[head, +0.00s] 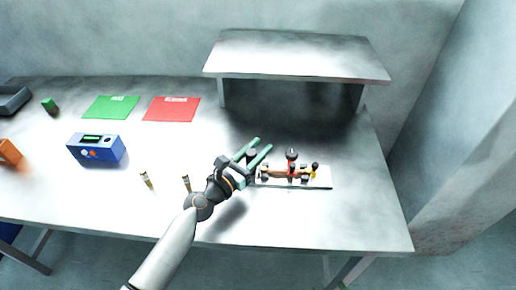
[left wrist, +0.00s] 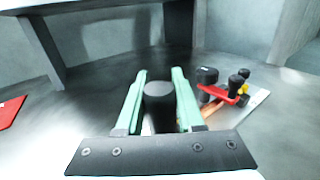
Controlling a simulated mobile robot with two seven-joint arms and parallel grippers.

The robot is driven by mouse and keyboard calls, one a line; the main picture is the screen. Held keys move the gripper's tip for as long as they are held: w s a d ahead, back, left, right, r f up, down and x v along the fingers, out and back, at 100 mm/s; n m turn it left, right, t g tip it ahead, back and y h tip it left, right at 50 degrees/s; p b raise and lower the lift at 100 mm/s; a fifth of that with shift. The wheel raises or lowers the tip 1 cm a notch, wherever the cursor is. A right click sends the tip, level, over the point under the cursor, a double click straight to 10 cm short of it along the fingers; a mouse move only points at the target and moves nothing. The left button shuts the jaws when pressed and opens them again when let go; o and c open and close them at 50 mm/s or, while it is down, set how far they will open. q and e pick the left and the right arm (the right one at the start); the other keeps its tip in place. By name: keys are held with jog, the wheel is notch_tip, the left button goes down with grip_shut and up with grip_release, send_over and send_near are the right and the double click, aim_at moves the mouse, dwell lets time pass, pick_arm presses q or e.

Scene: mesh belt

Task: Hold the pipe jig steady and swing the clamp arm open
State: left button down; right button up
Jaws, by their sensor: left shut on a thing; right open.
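The pipe jig (head: 322,183) lies on the table right of centre, a pale base plate with a copper-coloured pipe along it. Its red clamp arm (head: 291,167) has a black knob, with a small yellow part to its right. The jig also shows at the right in the left wrist view (left wrist: 258,98). My left gripper (head: 263,145) is shut on a black cylindrical handle (left wrist: 158,97) at the jig's left end, its green fingers on either side. The handle's foot is mostly hidden by the gripper. My right gripper is not in view.
A grey raised shelf (head: 300,52) stands behind the jig. Green (head: 111,107) and red (head: 172,109) mats, a blue box (head: 96,149) and two small upright pieces (head: 147,180) are to the left. The table right of the jig is clear.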

dwell(0.8)
pick_arm(q)
jog(key=c, duration=0.5)
grip_release()
jog(key=shift+c, duration=0.2)
grip_shut()
dwell(1.0)
